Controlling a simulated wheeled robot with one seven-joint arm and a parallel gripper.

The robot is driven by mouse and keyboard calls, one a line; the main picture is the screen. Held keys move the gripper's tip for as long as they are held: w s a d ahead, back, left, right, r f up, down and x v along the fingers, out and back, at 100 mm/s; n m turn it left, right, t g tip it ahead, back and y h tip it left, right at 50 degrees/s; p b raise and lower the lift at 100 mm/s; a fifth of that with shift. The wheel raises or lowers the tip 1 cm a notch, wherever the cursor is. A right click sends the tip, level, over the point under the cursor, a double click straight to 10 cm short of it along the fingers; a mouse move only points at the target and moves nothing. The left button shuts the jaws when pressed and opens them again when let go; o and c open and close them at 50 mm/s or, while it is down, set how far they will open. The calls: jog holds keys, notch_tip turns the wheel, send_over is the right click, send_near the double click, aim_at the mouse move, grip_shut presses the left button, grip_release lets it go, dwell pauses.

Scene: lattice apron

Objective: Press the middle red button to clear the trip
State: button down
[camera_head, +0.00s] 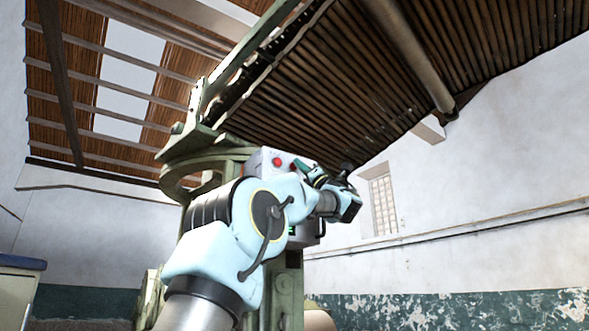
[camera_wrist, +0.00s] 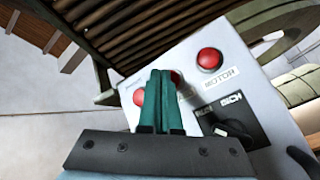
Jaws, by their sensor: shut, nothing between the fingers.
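A pale grey control box (camera_wrist: 190,45) carries a row of three red buttons. In the wrist view one end button (camera_wrist: 210,59) is in plain sight at upper right, and the other end button (camera_wrist: 139,97) shows just left of my fingers. The middle red button (camera_wrist: 178,77) is mostly hidden behind my fingertips, with only its right edge showing. My gripper (camera_wrist: 160,73) is shut and empty, its green fingers together over the middle of the row. I cannot tell whether the tips touch the button. The head view shows the box (camera_head: 262,158) beside my gripper (camera_head: 300,165).
A black rotary switch (camera_wrist: 236,130) with a label stands on the box below the buttons, right of my fingers. A green metal frame (camera_head: 215,155) surrounds the box under a slatted conveyor (camera_head: 330,80). A blue-topped cabinet (camera_head: 20,265) stands at far left.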

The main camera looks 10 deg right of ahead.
jog(key=shift+s+d, duration=0.15)
jog(key=shift+s, duration=0.2)
jog(key=s+b, duration=0.1)
jog(key=s+d+b, duration=0.1)
jog(key=s, duration=0.1)
jog(key=s+d, duration=0.1)
jog(key=shift+s+d+b, duration=0.1)
jog(key=shift+s+b, duration=0.2)
jog(key=shift+b, duration=0.1)
dwell(0.9)
